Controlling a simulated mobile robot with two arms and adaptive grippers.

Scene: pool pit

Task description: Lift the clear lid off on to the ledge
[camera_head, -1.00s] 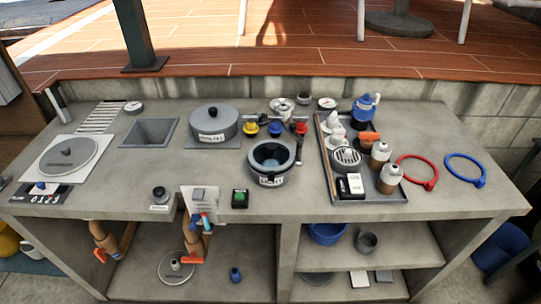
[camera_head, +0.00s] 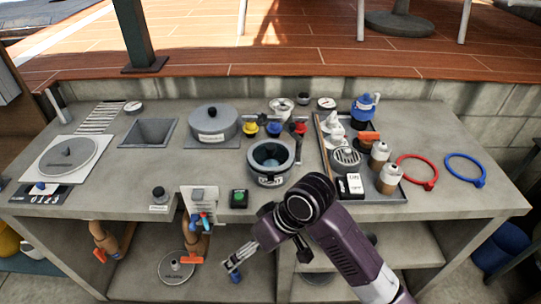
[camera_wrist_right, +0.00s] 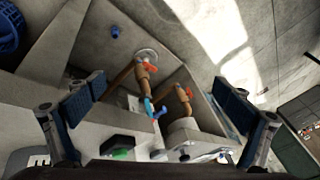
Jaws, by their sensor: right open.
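A round dark-grey pot (camera_head: 269,178) with a label on its front stands at the middle of the counter. Its round top (camera_head: 271,155) looks glassy with a dark rim; I take this for the clear lid, but its edge is hard to make out. My right gripper (camera_head: 232,264) is in front of the counter, low and left of the pot, apart from it. In the right wrist view its two blue-padded fingers (camera_wrist_right: 160,112) are spread wide with nothing between them. My left gripper is not in view.
Red, blue and yellow valve handles (camera_head: 275,128) stand behind the pot. A dark tray (camera_head: 390,193) with bottles and a switch box is to its right. A green-button box (camera_head: 239,198) sits front left. Pipes with orange handles (camera_wrist_right: 148,68) are below.

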